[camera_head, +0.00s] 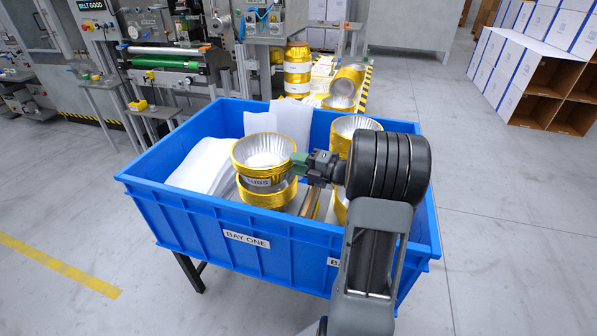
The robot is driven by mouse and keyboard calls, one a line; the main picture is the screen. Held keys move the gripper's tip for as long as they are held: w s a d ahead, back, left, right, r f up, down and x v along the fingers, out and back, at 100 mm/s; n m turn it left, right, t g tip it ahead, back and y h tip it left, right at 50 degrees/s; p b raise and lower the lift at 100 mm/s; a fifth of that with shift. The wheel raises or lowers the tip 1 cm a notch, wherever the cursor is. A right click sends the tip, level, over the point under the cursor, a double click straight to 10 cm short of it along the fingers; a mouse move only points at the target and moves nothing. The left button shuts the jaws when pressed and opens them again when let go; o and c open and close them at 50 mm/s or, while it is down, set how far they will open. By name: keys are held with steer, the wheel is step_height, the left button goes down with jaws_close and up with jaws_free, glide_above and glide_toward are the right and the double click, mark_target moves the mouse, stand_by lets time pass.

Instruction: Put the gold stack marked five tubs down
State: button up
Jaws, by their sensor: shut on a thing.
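A gold stack of foil tubs (264,175) with a white label is at the left of my gripper, over the blue crate (213,225). The label is partly legible, and I cannot read "five" on it. My gripper (298,166) is shut on the right side of this stack. Another gold stack (266,193) is directly below it in the crate; I cannot tell whether the two touch. A further gold stack (352,128) stands in the crate behind my wrist and is partly hidden by it.
White paper sheets (203,165) lie in the crate's left part, and more stand at its back wall. The crate's front carries a "BAY ONE" label (246,239). Gold stacks (298,68) stand by the machine behind. White boxes (524,62) are at right. Floor right of the crate is clear.

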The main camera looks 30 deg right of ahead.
mark_target(287, 171)
step_height(287, 171, down, 3)
steer(key=shift+r, duration=0.15)
steer(key=shift+s+f+b, duration=0.1)
steer(key=shift+f+b, duration=0.3)
steer(key=shift+b, duration=0.2)
steer(key=shift+f, duration=0.1)
